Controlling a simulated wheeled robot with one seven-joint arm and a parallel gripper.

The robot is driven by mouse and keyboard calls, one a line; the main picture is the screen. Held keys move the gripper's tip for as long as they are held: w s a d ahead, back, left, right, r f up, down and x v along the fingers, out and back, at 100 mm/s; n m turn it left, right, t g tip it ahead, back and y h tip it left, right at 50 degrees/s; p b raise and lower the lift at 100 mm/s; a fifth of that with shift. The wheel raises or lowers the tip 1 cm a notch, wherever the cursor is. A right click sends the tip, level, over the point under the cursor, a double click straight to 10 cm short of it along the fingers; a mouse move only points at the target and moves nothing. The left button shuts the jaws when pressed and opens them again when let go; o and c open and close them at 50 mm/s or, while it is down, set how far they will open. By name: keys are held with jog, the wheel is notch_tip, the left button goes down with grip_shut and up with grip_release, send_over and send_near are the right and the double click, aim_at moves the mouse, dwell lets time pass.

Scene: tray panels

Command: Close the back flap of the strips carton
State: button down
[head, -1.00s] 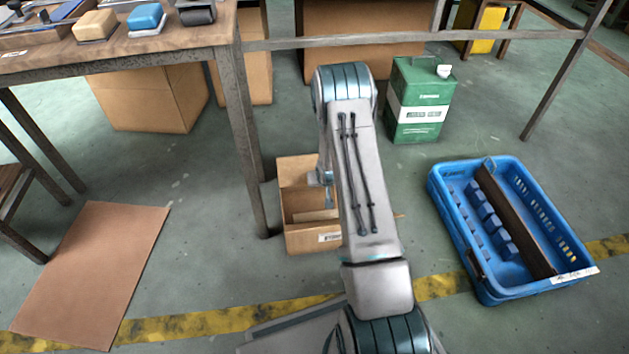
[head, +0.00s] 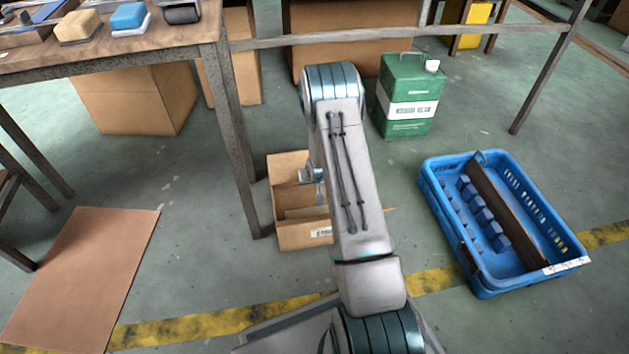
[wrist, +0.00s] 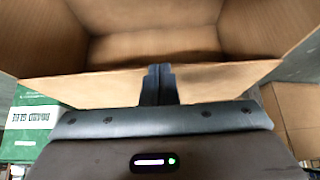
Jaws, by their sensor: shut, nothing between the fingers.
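The strips carton (head: 303,236) is a small open brown box on the floor, left of my arm, with a white label on its front. Its back flap (head: 287,164) stands up at the far side. My arm hides the carton's right part. My gripper (head: 319,193) is over the carton, partly hidden by my arm in the head view. In the wrist view, the shut, empty fingertips (wrist: 158,72) overlap the middle of a tan cardboard band (wrist: 220,77), with the carton's inside beyond. I cannot tell whether they touch it.
A table leg (head: 243,150) stands close to the carton's left side. A green canister (head: 408,95) is behind to the right, and a blue crate (head: 452,222) lies at the right. A cardboard sheet (head: 85,275) lies flat at the left. Floor between carton and sheet is clear.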

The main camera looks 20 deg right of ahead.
jog(key=shift+w, duration=0.15)
jog(key=p+v, duration=0.6)
jog(key=v, duration=0.7)
jog(key=shift+s+r, duration=0.25)
jog(key=shift+r, duration=0.05)
jog(key=shift+r, duration=0.1)
jog(key=s+a+r+g+p, duration=0.15)
jog(key=r+p, duration=0.45)
jog(key=r, duration=0.7)
jog(key=s+a+r+p, duration=0.3)
jog(key=r+p, duration=0.3)
jog(key=r, duration=0.6)
jog(key=s+a+r+p, duration=0.25)
jog(key=r+p, duration=0.35)
jog(key=r, duration=0.7)
jog(key=s+a+r+p, duration=0.2)
jog(key=s+r+p, duration=0.4)
jog(key=r, duration=0.3)
jog(key=s+a+r+n+g+p, duration=0.1)
jog(key=s+a+r+p, duration=0.1)
jog(key=s+r+p, duration=0.4)
jog(key=s+a+r+n+g+y+p, duration=0.1)
jog(key=s+r+p, duration=0.5)
jog(key=r, duration=0.8)
jog(key=shift+s+a+r, duration=0.15)
jog(key=shift+s+a, duration=0.35)
jog(key=shift+s, duration=0.5)
